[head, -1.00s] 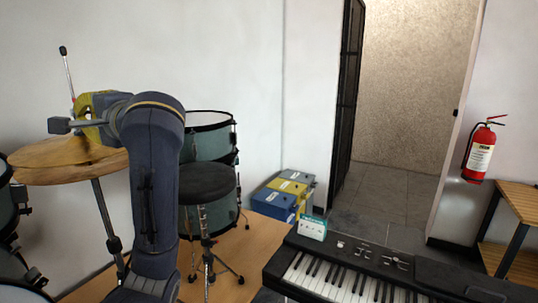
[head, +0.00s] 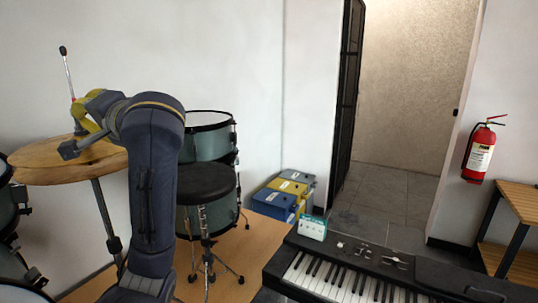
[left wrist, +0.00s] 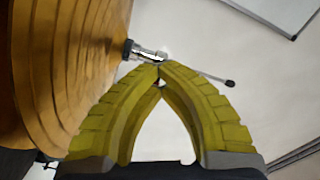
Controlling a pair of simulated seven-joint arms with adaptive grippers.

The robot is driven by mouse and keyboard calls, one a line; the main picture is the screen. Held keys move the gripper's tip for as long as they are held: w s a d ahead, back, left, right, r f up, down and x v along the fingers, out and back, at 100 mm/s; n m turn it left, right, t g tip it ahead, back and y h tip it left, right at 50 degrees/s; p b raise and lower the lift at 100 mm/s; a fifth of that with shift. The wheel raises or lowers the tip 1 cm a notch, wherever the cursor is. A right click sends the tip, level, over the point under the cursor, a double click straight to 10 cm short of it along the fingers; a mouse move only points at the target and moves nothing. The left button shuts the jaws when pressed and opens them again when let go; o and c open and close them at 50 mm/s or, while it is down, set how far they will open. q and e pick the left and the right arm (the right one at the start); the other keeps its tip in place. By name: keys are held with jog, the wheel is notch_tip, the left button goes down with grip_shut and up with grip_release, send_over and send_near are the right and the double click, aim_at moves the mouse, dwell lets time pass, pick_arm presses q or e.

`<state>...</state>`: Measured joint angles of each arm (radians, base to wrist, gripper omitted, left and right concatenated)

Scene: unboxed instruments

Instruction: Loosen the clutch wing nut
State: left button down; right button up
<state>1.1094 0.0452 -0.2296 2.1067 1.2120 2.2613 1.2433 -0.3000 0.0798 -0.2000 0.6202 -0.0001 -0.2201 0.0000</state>
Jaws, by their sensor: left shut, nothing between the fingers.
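The hi-hat cymbals (head: 50,165) lie flat on their stand at the left of the head view. A thin pull rod (head: 67,75) with a dark tip rises from them. In the left wrist view the brass cymbal (left wrist: 60,75) fills the left side. The chrome clutch (left wrist: 148,54) sits on the rod above it; its wing nut cannot be made out clearly. My left gripper (left wrist: 160,70) has its yellow fingertips together with nothing between them, close to the clutch; whether they touch it cannot be told. It also shows over the cymbals in the head view (head: 82,117). My right gripper is out of view.
A drum stool (head: 207,182) and green drums (head: 210,140) stand right of my left arm. Blue and yellow cases (head: 290,193) are by the wall. A keyboard (head: 390,270) fills the front right. A fire extinguisher (head: 478,155) hangs at right. The wall behind the cymbals is clear.

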pick_arm(q)
jog(key=n, duration=0.4)
dwell(0.3)
jog(key=c, duration=1.5)
grip_release()
jog(key=shift+o, duration=0.2)
jog(key=shift+d, duration=0.15)
jog(key=shift+v, duration=2.85)
jog(key=shift+s, duration=0.1)
